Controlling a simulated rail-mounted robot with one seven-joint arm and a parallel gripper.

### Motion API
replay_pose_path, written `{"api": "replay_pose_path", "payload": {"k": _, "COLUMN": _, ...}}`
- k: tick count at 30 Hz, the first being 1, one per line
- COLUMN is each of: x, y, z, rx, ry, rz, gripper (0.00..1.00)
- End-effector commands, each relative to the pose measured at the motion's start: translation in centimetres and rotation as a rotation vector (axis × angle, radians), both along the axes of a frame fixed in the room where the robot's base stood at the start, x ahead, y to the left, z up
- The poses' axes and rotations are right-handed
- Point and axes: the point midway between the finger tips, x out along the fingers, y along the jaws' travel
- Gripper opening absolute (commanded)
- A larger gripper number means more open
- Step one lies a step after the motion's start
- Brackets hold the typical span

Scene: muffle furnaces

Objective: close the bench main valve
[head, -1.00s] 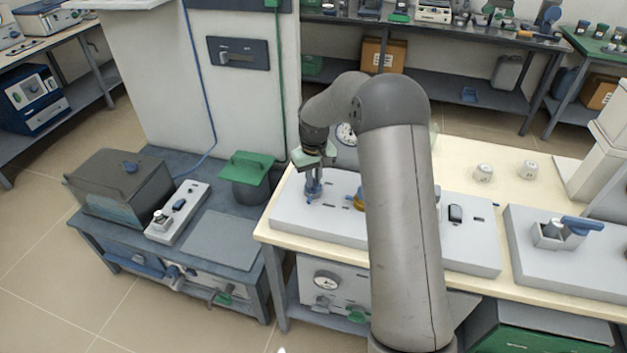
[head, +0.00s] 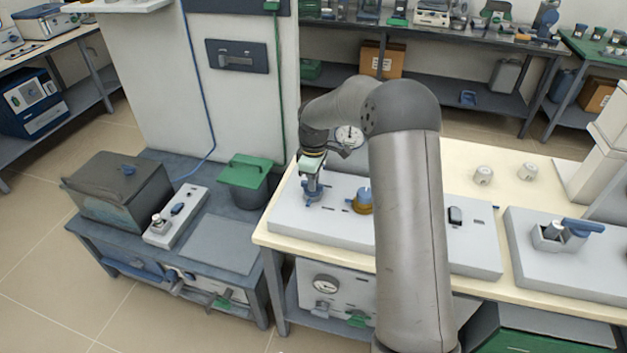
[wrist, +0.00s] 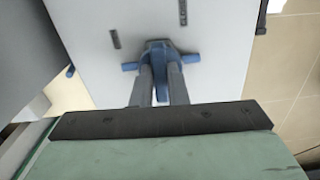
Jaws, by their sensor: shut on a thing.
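The bench main valve, a small blue valve (head: 314,197), stands at the left end of the pale panel (head: 285,222) on the cream bench. My gripper (head: 312,187) points down onto it. In the wrist view the blue valve (wrist: 158,48) has a crossbar with arms to both sides. The two grey fingers of my gripper (wrist: 160,92) are shut on its blue handle (wrist: 160,88), which shows between them. The fingertips partly hide the valve.
A yellow-based blue knob (head: 362,200) stands right of the valve, with a round gauge (head: 349,137) behind. A green-lidded pot (head: 246,172) is close on the left. Another panel with a blue lever (head: 582,227) lies at the right.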

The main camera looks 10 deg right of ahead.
Motion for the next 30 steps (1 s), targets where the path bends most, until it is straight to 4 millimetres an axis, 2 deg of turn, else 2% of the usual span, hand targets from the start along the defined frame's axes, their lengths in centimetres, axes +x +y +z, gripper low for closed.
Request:
{"api": "replay_pose_path", "payload": {"k": 9, "x": 0.09, "y": -0.02, "z": 0.12, "rx": 0.001, "ry": -0.003, "rz": 0.065, "gripper": 0.0}}
{"api": "replay_pose_path", "payload": {"k": 21, "x": 0.11, "y": -0.02, "z": 0.13, "rx": 0.0, "ry": -0.004, "rz": 0.07, "gripper": 0.0}}
{"api": "replay_pose_path", "payload": {"k": 22, "x": 0.11, "y": -0.02, "z": 0.13, "rx": 0.0, "ry": -0.004, "rz": 0.07, "gripper": 0.22}}
{"api": "replay_pose_path", "payload": {"k": 24, "x": 0.1, "y": -0.01, "z": 0.12, "rx": 0.0, "ry": -0.002, "rz": 0.07, "gripper": 0.35}}
{"api": "replay_pose_path", "payload": {"k": 30, "x": 0.06, "y": -0.01, "z": 0.06, "rx": 0.0, "ry": -0.001, "rz": 0.069, "gripper": 0.35}}
